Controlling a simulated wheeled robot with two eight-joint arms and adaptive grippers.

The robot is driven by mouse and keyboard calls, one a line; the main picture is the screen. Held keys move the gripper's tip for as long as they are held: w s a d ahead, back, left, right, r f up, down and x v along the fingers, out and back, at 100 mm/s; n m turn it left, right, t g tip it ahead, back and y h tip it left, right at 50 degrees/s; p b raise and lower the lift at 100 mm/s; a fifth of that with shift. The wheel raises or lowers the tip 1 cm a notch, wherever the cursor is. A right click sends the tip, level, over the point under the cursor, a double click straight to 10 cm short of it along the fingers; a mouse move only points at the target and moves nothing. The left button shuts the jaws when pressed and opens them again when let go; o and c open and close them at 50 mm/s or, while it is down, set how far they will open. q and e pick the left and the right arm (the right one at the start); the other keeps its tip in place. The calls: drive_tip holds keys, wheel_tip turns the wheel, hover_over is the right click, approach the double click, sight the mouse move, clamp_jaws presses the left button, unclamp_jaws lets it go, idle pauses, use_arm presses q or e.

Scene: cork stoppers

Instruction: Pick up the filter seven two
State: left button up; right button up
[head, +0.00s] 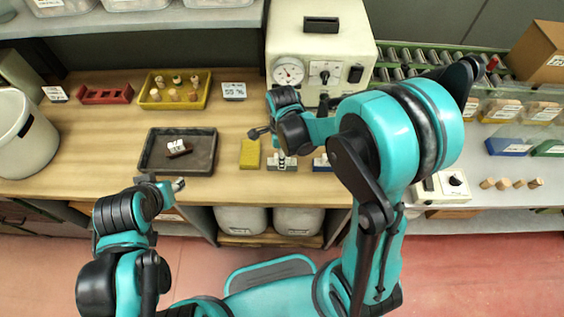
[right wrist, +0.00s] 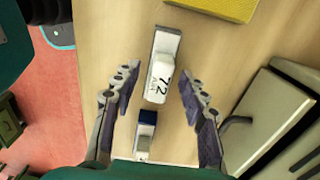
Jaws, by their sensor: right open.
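The filter seven two (right wrist: 160,72) is a white piece with a black "72" in the right wrist view. It sits on a grey holder (right wrist: 167,41) on the wooden bench. In the head view the holder (head: 282,167) shows at the bench's front, partly below my right gripper. My right gripper (right wrist: 160,80) is open, with one finger on each side of the filter and visible gaps to it. My left gripper (head: 174,186) is in front of the bench edge in the head view, apart from the filter; its jaw opening is unclear.
A blue block (right wrist: 148,118) on a similar holder is close by. A yellow block (head: 250,153) lies left of the filter. A dark tray (head: 150,160) with small white pieces and a yellow tray (head: 148,100) with corks are farther left. A gauge instrument (head: 300,45) stands behind.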

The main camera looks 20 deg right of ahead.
drive_tip(key=shift+f, duration=0.25)
drive_tip(key=shift+r, duration=0.1)
clamp_jaws()
drive_tip(key=shift+r, duration=0.1)
